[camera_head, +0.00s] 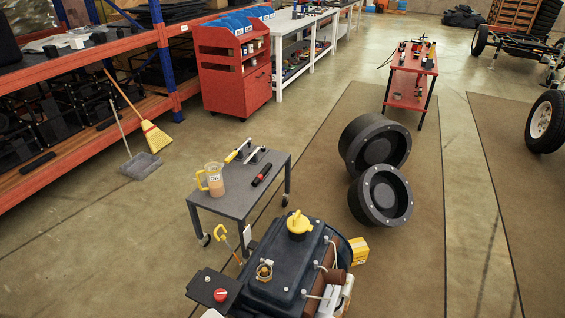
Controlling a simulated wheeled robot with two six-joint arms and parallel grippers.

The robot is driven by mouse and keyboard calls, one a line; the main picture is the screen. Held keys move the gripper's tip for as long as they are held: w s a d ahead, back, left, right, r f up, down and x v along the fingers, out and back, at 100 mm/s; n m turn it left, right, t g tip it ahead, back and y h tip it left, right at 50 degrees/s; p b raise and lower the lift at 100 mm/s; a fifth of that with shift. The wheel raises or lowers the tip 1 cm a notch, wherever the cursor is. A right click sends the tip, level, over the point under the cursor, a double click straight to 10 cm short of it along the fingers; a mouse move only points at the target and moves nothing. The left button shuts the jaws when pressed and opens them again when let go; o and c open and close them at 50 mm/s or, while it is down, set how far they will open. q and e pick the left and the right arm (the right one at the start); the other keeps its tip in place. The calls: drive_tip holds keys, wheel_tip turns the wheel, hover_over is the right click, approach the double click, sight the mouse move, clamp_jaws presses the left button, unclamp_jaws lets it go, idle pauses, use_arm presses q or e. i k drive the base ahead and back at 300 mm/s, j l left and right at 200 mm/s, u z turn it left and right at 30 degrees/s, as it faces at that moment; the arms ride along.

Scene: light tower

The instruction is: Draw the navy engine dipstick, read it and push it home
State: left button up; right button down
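The navy engine (277,246) stands at the bottom centre, partly cut off by the lower edge. A yellow cap (299,226) sits on its top, with a brass-coloured fitting (264,271) nearer the front. A yellow looped handle (221,232) stands at its left side, with a thin stem running down toward the engine. It looks like the dipstick; its lower end is hidden, so I cannot tell how deep it sits. Neither of my grippers is in view.
A grey cart (236,200) behind the engine holds a jug (214,180), a black-and-red tool (262,174) and a yellow-handled tool (238,152). A small black panel with a red button (220,295) is at the engine's left. Black wheels (382,195) stand to the right.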

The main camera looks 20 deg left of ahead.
sight(224, 238)
drive_tip(key=j+z, duration=0.25)
drive_tip(key=j, duration=1.05)
drive_tip(key=i, duration=0.05)
